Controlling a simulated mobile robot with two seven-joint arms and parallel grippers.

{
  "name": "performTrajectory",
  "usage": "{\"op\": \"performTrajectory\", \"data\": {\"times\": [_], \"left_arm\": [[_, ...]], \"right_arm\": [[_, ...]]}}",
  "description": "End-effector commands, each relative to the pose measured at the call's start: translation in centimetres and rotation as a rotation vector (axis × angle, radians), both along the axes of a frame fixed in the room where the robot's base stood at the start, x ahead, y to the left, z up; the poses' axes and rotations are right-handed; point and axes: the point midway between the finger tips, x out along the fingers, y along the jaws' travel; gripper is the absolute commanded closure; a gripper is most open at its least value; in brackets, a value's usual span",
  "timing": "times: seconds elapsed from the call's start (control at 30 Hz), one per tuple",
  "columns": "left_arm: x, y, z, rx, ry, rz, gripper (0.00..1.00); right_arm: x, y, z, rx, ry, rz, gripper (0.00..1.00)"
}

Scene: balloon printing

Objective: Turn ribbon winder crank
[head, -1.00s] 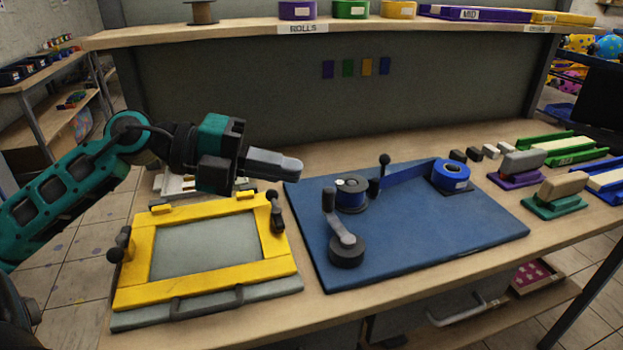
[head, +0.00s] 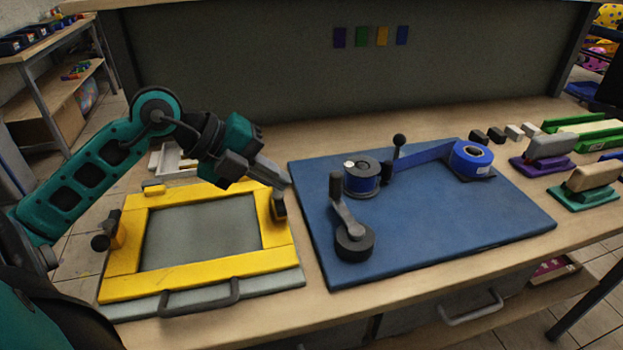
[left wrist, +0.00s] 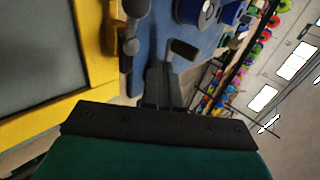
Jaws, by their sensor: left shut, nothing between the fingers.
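The ribbon winder stands on a blue board (head: 450,225). Its crank (head: 345,215) has a grey arm running from a dark round hub at the front to an upright dark handle. Behind the crank is a spool (head: 362,178) with blue ribbon. The ribbon stretches right to a blue roll (head: 473,158). My left gripper (head: 284,181) is shut and empty, tilted down above the yellow frame's right edge, left of the crank and apart from it. Its dark fingers also show in the left wrist view (left wrist: 156,82). My right gripper is not in view.
A yellow frame (head: 180,280) with side clamps lies left of the blue board. A black-knobbed lever (head: 398,150) stands behind the spool. Purple (head: 545,162) and green (head: 583,196) stamp-like blocks are at the right. The blue board's front right is clear.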

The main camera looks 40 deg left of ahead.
Motion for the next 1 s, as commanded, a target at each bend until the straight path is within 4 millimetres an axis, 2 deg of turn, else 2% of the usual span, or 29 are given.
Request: {"op": "performTrajectory", "data": {"times": [0.2,0.5,1.0], "left_arm": [[1.8,-1.6,-2.1,0.001,-0.002,-0.002,1.0],[4.1,-3.6,-1.9,-0.002,-0.002,-0.001,1.0],[4.6,-4.1,-2.0,0.001,0.0,-0.001,1.0]], "right_arm": [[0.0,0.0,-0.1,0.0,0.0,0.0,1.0],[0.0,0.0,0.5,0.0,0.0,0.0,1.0],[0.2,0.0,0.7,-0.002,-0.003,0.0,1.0]]}}
